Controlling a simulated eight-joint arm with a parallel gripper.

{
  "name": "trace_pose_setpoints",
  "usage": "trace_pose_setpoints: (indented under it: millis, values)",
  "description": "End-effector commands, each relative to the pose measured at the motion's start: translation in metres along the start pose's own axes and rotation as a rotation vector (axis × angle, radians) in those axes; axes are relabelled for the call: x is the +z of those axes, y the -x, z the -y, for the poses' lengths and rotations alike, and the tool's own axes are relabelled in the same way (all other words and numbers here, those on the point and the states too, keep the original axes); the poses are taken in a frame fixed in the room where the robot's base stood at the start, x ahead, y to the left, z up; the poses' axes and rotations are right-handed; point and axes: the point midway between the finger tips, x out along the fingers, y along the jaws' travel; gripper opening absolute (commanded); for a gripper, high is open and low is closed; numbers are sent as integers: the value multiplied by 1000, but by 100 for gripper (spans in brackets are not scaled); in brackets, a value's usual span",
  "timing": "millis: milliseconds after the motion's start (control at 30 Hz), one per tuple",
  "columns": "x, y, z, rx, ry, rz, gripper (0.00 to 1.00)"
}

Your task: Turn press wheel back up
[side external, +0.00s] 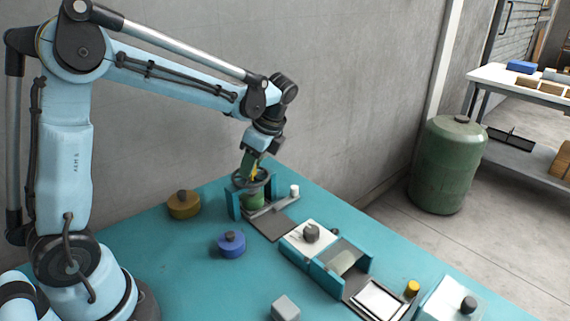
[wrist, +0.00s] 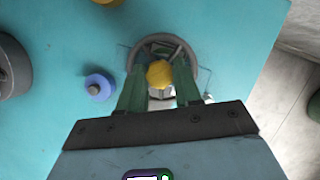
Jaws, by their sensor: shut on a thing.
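The press wheel is a dark grey ring with a yellow hub, on top of the green press at the far end of the teal table. The wheel (side external: 241,182) also shows in the wrist view (wrist: 146,46), with its yellow hub (wrist: 159,74) in the middle. My gripper (side external: 254,174) points down at the wheel from above. In the wrist view its two green fingers (wrist: 160,80) are on either side of the yellow hub, shut on it. The green press body (side external: 254,200) stands under the wheel between teal side plates. Its lower part is mostly hidden.
A blue knobbed disc (side external: 231,243) and a brown knobbed disc (side external: 184,205) lie on the table (side external: 160,250). A white block with a dark knob (side external: 311,233), a white tray (side external: 378,301) and a grey block (side external: 285,308) are nearer. A wall stands behind.

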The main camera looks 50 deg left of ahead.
Motion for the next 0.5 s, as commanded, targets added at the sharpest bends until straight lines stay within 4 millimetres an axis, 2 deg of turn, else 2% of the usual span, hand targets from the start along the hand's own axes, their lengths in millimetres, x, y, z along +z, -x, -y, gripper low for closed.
trace_pose_setpoints:
  millis: [500]
  values:
    - [0,0,4,185,444,-1,3]
